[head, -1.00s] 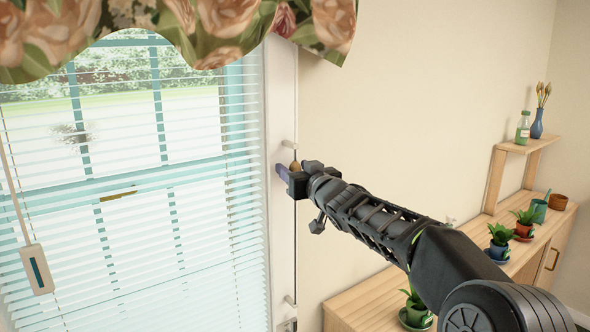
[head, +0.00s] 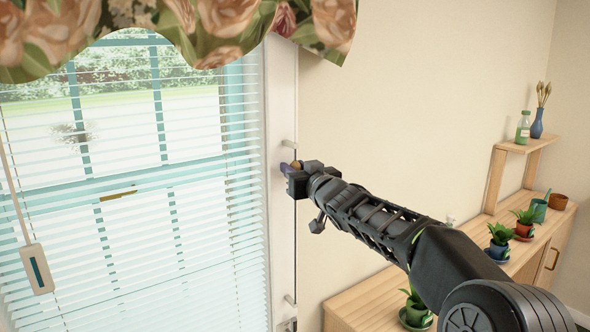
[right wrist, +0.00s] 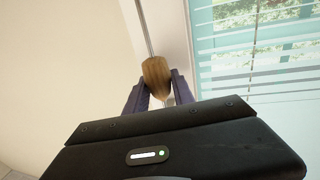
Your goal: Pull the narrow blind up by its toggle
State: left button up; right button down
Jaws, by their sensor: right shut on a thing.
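The blind (head: 120,200) hangs lowered over the window, its pale slats reaching the bottom of the head view. A wooden toggle (right wrist: 156,76) hangs on a thin cord beside the window frame. In the right wrist view it sits between the two fingers of my right gripper (right wrist: 158,92), which is shut on it. In the head view my right gripper (head: 293,172) is at the right edge of the window frame, and only a little of the toggle shows. My left gripper is not in view.
A floral valance (head: 180,25) covers the window top. A wooden cabinet (head: 365,305) with potted plants stands at the lower right. The wall between is bare.

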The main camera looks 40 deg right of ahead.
dwell(0.7)
notch_tip(320, 180, down, 36)
jog(key=b, duration=2.8)
jog(key=shift+r+b, duration=0.15)
jog(key=shift+b, duration=0.2)
jog(key=c, duration=1.3)
grip_release()
jog(key=shift+o, duration=1.2)
jog(key=shift+r, duration=0.1)
